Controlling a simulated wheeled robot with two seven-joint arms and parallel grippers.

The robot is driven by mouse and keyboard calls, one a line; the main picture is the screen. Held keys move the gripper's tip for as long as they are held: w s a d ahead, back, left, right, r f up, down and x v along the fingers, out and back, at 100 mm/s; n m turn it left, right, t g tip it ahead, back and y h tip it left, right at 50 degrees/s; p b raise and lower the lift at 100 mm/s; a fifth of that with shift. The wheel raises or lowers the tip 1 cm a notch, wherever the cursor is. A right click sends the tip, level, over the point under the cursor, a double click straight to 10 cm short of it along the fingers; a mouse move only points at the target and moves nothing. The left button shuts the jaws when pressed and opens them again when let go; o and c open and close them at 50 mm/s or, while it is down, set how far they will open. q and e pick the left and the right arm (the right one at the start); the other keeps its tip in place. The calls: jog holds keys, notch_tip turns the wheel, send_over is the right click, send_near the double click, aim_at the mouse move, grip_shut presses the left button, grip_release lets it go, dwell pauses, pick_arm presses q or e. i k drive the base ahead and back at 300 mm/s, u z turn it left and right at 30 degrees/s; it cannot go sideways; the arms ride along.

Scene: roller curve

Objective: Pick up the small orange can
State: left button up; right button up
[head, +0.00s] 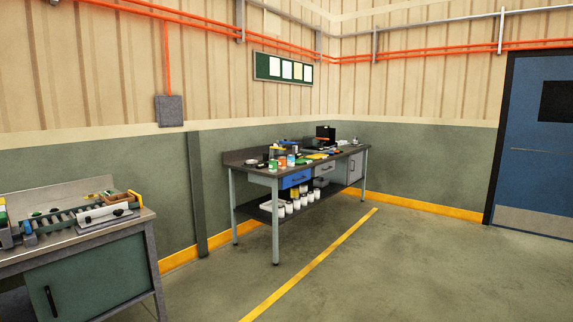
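A small orange can (282,161) appears to stand on the far workbench (336,160), near its front left corner. It is among a green-topped can (273,165) and a blue item (291,160). It is very small in the picture, so its exact shape and whether it touches its neighbours cannot be told. Neither of my grippers shows in the head view.
The far bench has a blue drawer (295,179) and a lower shelf with several white cans (280,209). A nearer bench with a green cabinet (90,276) stands at left. The floor (400,270) right of the benches is clear. A blue door (535,140) is at right.

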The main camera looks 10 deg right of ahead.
aim_at(282, 160)
jog(key=u, duration=0.05)
jog(key=i, duration=6)
